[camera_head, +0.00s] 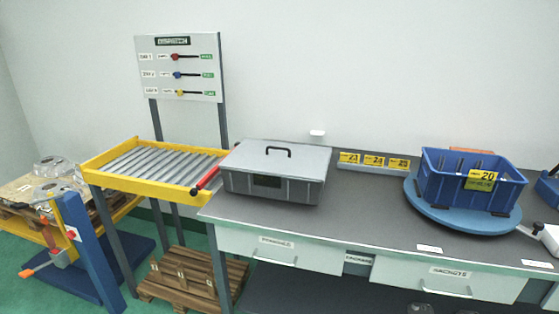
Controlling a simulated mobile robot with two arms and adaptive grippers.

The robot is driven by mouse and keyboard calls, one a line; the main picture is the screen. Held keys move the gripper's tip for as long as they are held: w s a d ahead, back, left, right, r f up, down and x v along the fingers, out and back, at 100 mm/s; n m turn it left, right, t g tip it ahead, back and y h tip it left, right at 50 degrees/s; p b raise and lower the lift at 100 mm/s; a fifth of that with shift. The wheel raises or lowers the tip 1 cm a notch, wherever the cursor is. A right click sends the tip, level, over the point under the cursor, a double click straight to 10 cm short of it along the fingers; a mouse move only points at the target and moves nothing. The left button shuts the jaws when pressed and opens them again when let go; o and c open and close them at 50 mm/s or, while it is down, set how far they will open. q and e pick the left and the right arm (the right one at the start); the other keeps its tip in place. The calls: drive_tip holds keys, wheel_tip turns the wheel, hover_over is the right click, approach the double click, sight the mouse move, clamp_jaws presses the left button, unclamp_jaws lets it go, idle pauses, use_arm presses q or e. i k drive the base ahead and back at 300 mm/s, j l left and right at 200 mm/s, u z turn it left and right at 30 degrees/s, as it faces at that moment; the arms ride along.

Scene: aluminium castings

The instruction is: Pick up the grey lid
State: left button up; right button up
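The grey lid (243,157) lies flat on top of a grey box (310,189) on the left part of the workbench. A black arched handle (278,150) stands up from the middle of the lid. The lid appears to sit closed on the box, so the inside of the box is hidden.
A yellow-framed roller conveyor (150,187) adjoins the bench at left, its red bar near the box. A blue crate (450,184) stands on a blue turntable (445,220) at right. Bench top (360,205) between is clear.

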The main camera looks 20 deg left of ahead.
sight(295, 160)
drive_tip(key=i+j+z, duration=0.2)
drive_tip(key=i+j, duration=0.2)
drive_tip(key=j, duration=0.25)
drive_tip(key=i+j+z, duration=0.1)
drive_tip(key=j, duration=0.25)
drive_tip(key=i+j, duration=0.25)
drive_tip(key=i+j+z, duration=0.05)
